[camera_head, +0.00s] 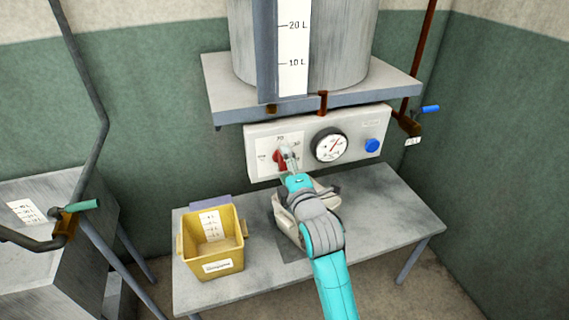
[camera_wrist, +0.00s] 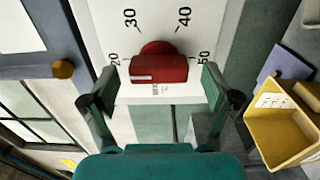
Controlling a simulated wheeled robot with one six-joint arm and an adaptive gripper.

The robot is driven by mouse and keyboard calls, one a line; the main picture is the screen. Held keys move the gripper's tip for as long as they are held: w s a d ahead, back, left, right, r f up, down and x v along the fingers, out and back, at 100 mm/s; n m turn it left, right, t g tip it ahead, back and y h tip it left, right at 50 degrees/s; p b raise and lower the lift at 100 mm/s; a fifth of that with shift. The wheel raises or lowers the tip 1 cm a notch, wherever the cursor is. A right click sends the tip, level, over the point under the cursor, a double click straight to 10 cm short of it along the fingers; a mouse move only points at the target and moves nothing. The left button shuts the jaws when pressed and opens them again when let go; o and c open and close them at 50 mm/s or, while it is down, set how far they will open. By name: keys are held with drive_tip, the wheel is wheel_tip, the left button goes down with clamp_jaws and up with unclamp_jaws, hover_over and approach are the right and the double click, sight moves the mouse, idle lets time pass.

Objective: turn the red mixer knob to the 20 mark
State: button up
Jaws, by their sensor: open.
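The red mixer knob (camera_head: 279,159) is on the left part of the grey control panel, with my gripper (camera_head: 288,158) over it. In the wrist view the knob (camera_wrist: 160,68) is a red bar lying nearly level on a white dial plate (camera_wrist: 100,12). A short white line shows on its left half. The 20 label (camera_wrist: 113,59) is left of the knob and slightly above it; 30, 40 and 50 follow around to the right. My gripper (camera_wrist: 160,86) is open, one finger on each side of the knob, with small gaps visible on both sides.
A pressure gauge (camera_head: 330,145) and a blue knob (camera_head: 372,145) sit right of the red knob. A yellow bucket (camera_head: 212,262) stands on the left of the grey table (camera_head: 385,225). A shelf (camera_head: 375,85) with a tank overhangs the panel.

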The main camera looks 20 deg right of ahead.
drive_tip(key=s, duration=1.1)
drive_tip(key=shift+s+f, duration=0.1)
drive_tip(key=s+f+m+g, duration=0.1)
drive_tip(key=s+f+m, duration=0.7)
drive_tip(key=s+f, duration=0.75)
drive_tip(key=s+m+g, duration=0.2)
drive_tip(key=s+m, duration=0.8)
drive_tip(key=s, duration=1.6)
drive_tip(key=shift+s+f, duration=0.1)
